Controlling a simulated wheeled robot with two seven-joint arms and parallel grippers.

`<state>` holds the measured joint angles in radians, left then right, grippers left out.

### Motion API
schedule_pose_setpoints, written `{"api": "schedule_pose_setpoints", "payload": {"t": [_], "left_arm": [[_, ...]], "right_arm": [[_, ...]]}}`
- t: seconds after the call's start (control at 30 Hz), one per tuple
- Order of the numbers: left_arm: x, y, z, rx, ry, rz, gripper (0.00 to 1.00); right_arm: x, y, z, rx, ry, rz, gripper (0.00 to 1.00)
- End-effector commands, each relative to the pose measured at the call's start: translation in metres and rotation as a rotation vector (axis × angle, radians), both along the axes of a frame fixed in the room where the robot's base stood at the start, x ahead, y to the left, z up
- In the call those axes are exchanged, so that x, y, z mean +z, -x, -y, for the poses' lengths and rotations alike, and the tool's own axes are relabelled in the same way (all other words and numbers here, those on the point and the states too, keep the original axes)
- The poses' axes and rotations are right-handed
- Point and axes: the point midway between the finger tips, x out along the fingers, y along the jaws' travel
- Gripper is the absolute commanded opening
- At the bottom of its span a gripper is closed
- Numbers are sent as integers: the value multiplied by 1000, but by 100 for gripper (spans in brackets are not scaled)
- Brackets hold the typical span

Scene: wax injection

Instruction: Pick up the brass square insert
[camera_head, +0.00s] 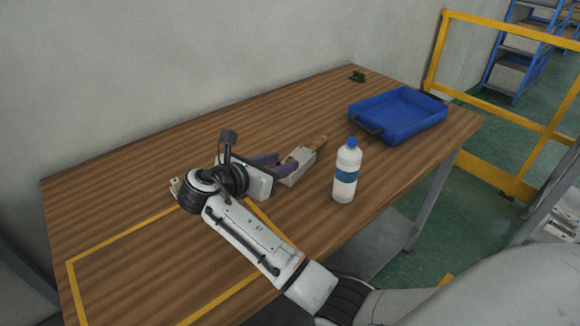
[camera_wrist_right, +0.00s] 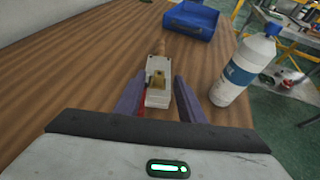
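The brass square insert (camera_wrist_right: 157,82) appears as a small brass-coloured piece on a pale metal block (camera_wrist_right: 158,98) in the right wrist view. In the head view the block (camera_head: 297,168) lies on the wooden table left of the bottle; the brass piece is too small to make out there. My right gripper (camera_wrist_right: 160,86) is open, its two purple fingers apart on either side of the block. It also shows in the head view (camera_head: 284,161) by the block. I cannot tell whether the fingers touch anything. My left gripper is not in view.
A white bottle with a blue cap (camera_head: 347,172) stands close right of the block. A blue tray (camera_head: 425,122) sits at the far right, with a small green object (camera_head: 357,76) beyond it. A metal piece (camera_head: 175,188) is partly hidden behind my wrist. The table's left part is clear.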

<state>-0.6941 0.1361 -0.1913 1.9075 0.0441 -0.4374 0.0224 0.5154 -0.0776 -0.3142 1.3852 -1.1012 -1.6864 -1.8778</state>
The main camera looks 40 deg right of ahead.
Motion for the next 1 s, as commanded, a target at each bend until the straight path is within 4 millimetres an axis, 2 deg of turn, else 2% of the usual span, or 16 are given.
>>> {"api": "schedule_pose_setpoints", "payload": {"t": [0.13, 0.4, 0.47, 0.63, 1.0], "left_arm": [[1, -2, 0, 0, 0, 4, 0], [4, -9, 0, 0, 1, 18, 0], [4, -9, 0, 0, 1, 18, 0], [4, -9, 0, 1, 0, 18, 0], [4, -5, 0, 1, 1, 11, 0]], "right_arm": [[-7, -6, 16, 1, 1, -2, 36], [-9, -7, 19, 1, -1, -1, 36], [-8, -7, 19, 1, 0, -1, 29], [-8, -7, 19, 1, 0, -1, 0], [-2, -7, 18, 2, 1, 3, 0]]}}
